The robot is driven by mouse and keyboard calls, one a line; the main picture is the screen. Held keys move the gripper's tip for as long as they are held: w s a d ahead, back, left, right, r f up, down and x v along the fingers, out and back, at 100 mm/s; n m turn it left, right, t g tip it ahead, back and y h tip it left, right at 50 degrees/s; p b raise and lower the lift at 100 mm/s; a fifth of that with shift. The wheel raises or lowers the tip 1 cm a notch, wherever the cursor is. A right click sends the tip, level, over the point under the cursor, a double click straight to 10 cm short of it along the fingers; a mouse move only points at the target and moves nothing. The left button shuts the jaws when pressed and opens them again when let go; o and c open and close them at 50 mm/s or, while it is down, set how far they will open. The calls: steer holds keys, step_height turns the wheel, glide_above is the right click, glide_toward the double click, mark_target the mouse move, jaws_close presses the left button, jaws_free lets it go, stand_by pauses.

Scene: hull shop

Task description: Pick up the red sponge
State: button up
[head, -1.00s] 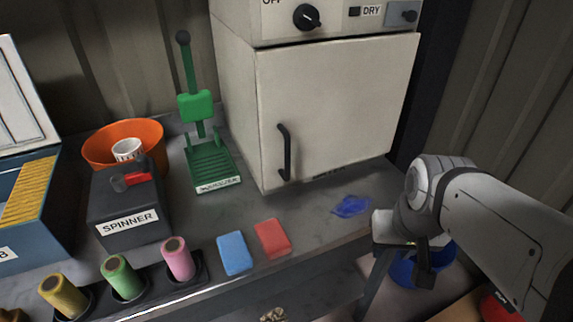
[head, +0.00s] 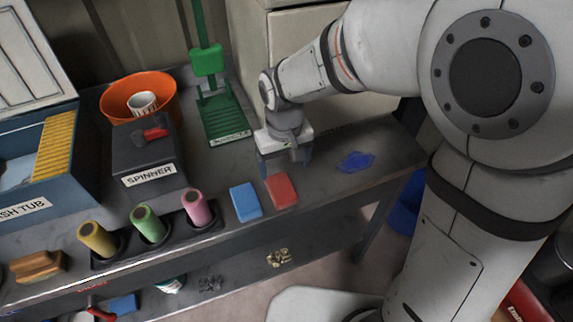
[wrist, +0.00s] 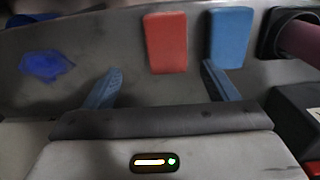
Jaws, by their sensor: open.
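The red sponge (head: 282,190) lies flat on the grey bench near its front edge, just right of a blue sponge (head: 245,202). My gripper (head: 286,166) is open and empty above the bench, behind the red sponge in the head view. In the wrist view the red sponge (wrist: 166,42) lies ahead of the gap between my two blue fingers (wrist: 160,85), with the blue sponge (wrist: 231,37) to its right. The fingers do not surround the red sponge.
Several coloured rolls, including a pink one (head: 197,208), stand in dark holders left of the sponges. A dark spinner box (head: 145,160) and a green press-like stand (head: 222,115) are further back. A flat blue patch (head: 355,161) lies to the right on otherwise clear bench.

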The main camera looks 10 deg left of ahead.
mark_target(281, 186)
steer(key=shift+s+a+f, duration=0.1)
steer(key=shift+a+f, duration=0.25)
step_height(281, 186, down, 7)
steer(key=shift+s+f+p, duration=0.15)
steer(key=shift+p, duration=0.35)
steer(key=c, duration=1.1)
